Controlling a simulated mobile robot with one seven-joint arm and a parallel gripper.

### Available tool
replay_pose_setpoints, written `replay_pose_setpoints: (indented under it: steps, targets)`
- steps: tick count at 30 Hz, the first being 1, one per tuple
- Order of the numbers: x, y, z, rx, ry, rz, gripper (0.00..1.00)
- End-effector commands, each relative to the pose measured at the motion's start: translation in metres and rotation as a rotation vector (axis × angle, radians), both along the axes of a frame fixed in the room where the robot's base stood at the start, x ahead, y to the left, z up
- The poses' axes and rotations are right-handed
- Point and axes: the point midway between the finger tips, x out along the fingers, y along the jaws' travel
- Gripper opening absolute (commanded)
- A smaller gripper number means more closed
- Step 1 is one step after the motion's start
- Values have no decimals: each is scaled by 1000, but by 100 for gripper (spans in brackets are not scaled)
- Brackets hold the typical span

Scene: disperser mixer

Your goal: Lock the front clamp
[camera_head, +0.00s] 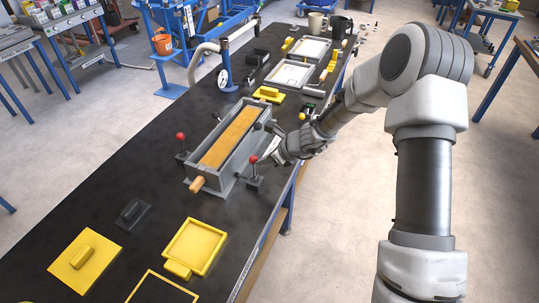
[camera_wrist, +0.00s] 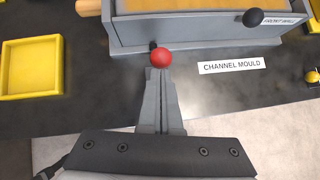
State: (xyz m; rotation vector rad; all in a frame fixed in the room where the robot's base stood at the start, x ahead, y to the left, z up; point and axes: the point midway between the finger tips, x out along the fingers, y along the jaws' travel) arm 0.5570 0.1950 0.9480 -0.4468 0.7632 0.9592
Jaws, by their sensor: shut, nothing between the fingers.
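The channel mould (camera_head: 226,147) is a long grey box on the black bench, with a wooden bar (camera_head: 230,135) along its top. A clamp with a red ball knob (camera_head: 254,160) stands upright at its right side, taken as the front clamp. In the wrist view the red knob (camera_wrist: 160,58) is just beyond my fingertips, in front of the mould's wall. My gripper (camera_head: 276,158), also seen in the wrist view (camera_wrist: 160,78), is shut and empty; whether it touches the knob I cannot tell. The clamp's base is hidden by my fingers in the wrist view.
A second red-knobbed clamp (camera_head: 181,140) stands at the mould's left. A black knob (camera_wrist: 252,17) is on the mould wall, above the "CHANNEL MOULD" label (camera_wrist: 231,65). A yellow tray (camera_head: 195,247) lies nearer. The bench's right edge runs under my arm.

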Motion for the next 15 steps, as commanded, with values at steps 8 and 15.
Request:
replay_pose_setpoints:
  steps: [8,15]
  targets:
    - [4,12,5,-53,22,0,0]
    - [6,17,5,-52,21,1,0]
